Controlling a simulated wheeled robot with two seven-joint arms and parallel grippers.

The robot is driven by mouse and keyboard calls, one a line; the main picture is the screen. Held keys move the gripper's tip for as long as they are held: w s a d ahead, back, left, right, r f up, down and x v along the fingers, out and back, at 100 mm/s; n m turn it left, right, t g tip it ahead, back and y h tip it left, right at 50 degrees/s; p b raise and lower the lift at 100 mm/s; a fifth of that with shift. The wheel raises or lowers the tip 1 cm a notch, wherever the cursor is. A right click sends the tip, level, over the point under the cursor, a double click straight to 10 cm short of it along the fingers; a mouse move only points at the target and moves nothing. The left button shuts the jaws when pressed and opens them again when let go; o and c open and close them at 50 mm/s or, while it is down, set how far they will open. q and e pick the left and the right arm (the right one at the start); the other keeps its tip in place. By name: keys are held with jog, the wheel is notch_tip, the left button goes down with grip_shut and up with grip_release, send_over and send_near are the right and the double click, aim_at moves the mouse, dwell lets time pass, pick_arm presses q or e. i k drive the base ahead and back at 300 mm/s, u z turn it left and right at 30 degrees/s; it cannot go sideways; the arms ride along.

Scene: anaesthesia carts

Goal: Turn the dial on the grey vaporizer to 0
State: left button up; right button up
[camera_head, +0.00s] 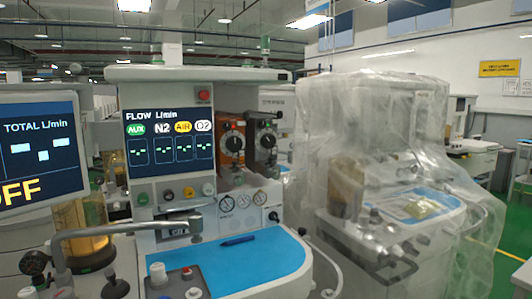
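The grey vaporizer (264,150) is mounted on the anaesthesia cart, right of an orange vaporizer (230,145). A round dial (267,141) is on the front of the grey vaporizer. The dial's marks are too small to read, so I cannot tell its setting. The orange vaporizer has a similar dark dial (234,140). Neither of my grippers is in view, and nothing is seen touching the dials.
A blue work surface (262,258) with a pen (238,240) lies below the vaporizers. A metal arm (150,225) crosses the cart's front left. A flow screen (168,142) is left of the vaporizers. A plastic-covered cart (385,150) stands right.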

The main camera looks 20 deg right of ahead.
aim_at(268, 141)
jog(key=k, duration=0.5)
jog(key=z, duration=1.65)
jog(key=i, duration=1.1)
jog(key=u, duration=1.95)
